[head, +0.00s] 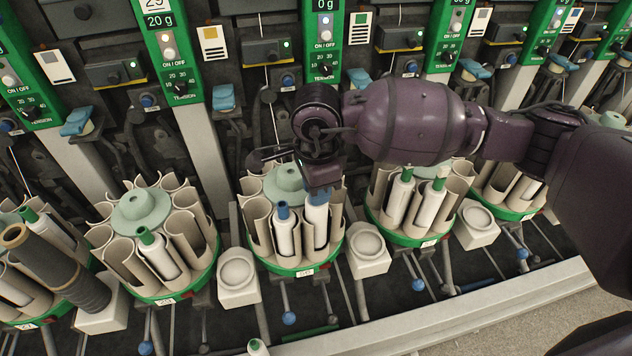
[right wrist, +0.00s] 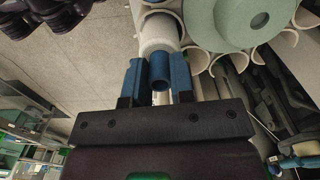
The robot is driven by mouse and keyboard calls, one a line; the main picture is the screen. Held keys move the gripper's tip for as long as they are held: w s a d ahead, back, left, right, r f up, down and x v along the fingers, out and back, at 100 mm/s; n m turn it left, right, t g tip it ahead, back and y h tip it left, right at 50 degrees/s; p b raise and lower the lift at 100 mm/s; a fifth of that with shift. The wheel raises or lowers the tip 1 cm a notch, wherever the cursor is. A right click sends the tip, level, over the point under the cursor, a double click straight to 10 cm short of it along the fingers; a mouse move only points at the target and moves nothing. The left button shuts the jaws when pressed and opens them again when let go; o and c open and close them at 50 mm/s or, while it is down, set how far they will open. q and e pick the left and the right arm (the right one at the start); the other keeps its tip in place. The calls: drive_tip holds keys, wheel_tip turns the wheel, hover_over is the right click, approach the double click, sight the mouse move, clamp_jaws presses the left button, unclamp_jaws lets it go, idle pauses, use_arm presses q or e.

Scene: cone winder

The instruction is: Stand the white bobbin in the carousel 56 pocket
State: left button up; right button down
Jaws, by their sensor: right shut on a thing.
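My right gripper (head: 318,188) is over the front right of the middle carousel (head: 262,238), a ring of beige pockets with a green base and a pale green hub. It is shut on the blue top of a white bobbin (head: 316,218). The bobbin is upright, its lower part between the walls of a front right pocket; its foot is hidden. In the right wrist view the blue tube end (right wrist: 160,72) sits between the blue fingers, with white yarn beyond. The carousel's number plate (head: 305,272) is too small to read surely.
Another blue-topped white bobbin (head: 284,232) stands in the adjacent pocket to the left. Similar carousels stand left (head: 150,240) and right (head: 415,200), with green-topped bobbins. Beige round-topped blocks (head: 368,250) stand between carousels.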

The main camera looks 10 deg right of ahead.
use_arm(q)
drive_tip(key=shift+s+f, duration=0.1)
drive_tip(key=shift+f, duration=0.2)
use_arm(e)
drive_tip(key=shift+f, duration=0.45)
use_arm(q)
drive_tip(key=shift+s+f+b, duration=0.3)
drive_tip(key=shift+f+b, duration=0.25)
drive_tip(key=shift+f, duration=0.05)
use_arm(e)
drive_tip(key=shift+f, duration=1)
drive_tip(key=c, duration=0.9)
unclamp_jaws()
use_arm(q)
drive_tip(key=shift+r, duration=0.1)
use_arm(e)
drive_tip(key=shift+r, duration=0.2)
use_arm(q)
drive_tip(key=w+r+p, duration=0.1)
drive_tip(key=w+r, duration=0.2)
drive_tip(key=r, duration=0.2)
drive_tip(key=shift+w+d+t, duration=0.25)
drive_tip(key=shift+w+t, duration=0.15)
use_arm(e)
wheel_tip(320, 180, up, 10)
drive_tip(key=shift+r, duration=0.25)
use_arm(q)
drive_tip(key=shift+r, duration=0.1)
